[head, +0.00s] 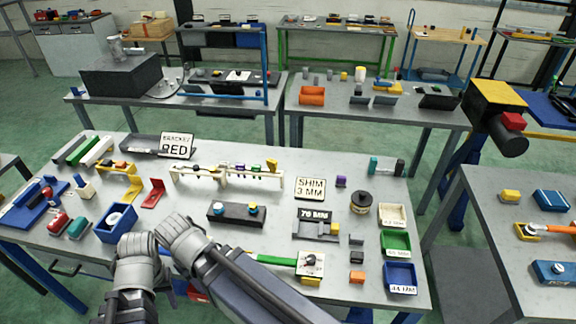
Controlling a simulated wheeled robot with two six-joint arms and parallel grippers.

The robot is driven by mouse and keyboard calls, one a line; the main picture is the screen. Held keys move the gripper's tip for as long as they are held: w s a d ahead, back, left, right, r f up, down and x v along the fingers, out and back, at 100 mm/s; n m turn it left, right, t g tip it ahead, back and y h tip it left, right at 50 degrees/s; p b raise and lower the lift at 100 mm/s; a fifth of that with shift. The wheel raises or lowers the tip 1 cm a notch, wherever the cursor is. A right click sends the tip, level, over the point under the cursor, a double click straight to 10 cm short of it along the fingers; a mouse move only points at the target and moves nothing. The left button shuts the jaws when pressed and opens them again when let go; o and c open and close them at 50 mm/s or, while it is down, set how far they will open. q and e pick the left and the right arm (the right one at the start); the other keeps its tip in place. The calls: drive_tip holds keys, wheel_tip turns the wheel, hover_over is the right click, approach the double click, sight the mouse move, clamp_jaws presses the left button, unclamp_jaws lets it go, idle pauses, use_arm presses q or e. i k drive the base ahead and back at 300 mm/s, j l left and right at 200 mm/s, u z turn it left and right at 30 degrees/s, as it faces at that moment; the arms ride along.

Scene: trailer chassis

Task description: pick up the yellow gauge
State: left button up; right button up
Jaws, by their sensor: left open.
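A yellow bridge-shaped piece (127,180) stands on the left part of the near table and looks most like the yellow gauge. A small yellow block (311,281) lies near the front edge, partly covered by a white plate with a black knob (312,262). My left arm (250,284) reaches in from the bottom left, bends over the front edge and runs down to the right. Its gripper is apart from the yellow bridge-shaped piece, and its fingertips cannot be made out. Nothing is seen held. My right gripper does not show.
Around the yellow piece are a red bracket (153,194), a blue box (115,222), white and green bars (75,150) and a cream rack (225,176). Signs and labelled bins (399,278) fill the right side. Bare tabletop lies right of the red bracket.

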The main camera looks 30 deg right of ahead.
sight(272, 164)
drive_tip(key=j+z, duration=0.15)
drive_tip(key=z, duration=0.35)
drive_tip(key=i+j+z, duration=0.1)
drive_tip(key=z, duration=0.4)
drive_tip(key=j+z, duration=0.3)
drive_tip(key=z, duration=0.15)
drive_tip(key=j+z, duration=0.15)
drive_tip(key=z, duration=0.35)
drive_tip(key=k+j+z, duration=0.1)
drive_tip(key=z, duration=0.4)
